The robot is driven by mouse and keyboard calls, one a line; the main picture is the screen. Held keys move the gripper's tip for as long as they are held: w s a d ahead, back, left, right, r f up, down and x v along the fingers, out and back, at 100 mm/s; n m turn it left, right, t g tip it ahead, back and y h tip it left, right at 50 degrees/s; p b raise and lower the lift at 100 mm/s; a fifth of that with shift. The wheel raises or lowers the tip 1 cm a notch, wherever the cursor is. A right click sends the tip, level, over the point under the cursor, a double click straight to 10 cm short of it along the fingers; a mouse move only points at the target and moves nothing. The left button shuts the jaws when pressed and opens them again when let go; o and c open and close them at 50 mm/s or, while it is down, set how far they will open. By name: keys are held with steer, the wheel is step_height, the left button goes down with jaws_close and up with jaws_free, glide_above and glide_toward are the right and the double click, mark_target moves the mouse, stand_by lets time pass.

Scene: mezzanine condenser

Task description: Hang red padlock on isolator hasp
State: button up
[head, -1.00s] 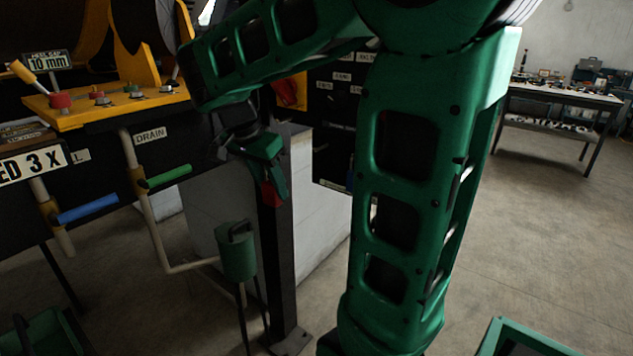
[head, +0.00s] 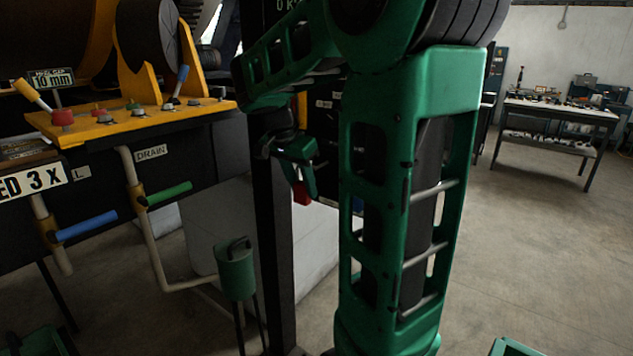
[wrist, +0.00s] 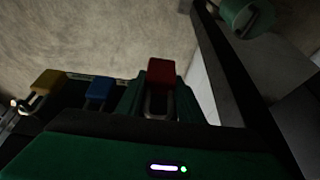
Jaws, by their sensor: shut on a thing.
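The red padlock (head: 302,194) hangs below my gripper (head: 301,176), just right of the dark post, in the head view. In the wrist view the red padlock (wrist: 161,72) shows its body and a metal shackle, with the green fingers of my gripper (wrist: 159,108) at the shackle end. My gripper is shut on it. I cannot make out the isolator hasp; my arm covers much of the dark panel behind the gripper.
A dark post (head: 272,220) stands close left of the gripper. A blue padlock (wrist: 98,90) and a yellow padlock (wrist: 47,80) show at left in the wrist view. A green canister (head: 236,270) stands left of the post. Open floor lies at right, before a workbench (head: 556,112).

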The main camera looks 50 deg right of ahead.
steer(key=d, duration=0.5)
steer(key=d+f, duration=0.1)
steer(key=d, duration=0.1)
steer(key=shift+w+d, duration=0.3)
steer(key=shift+f, duration=0.2)
steer(key=o, duration=1.1)
steer(key=shift+a, duration=0.1)
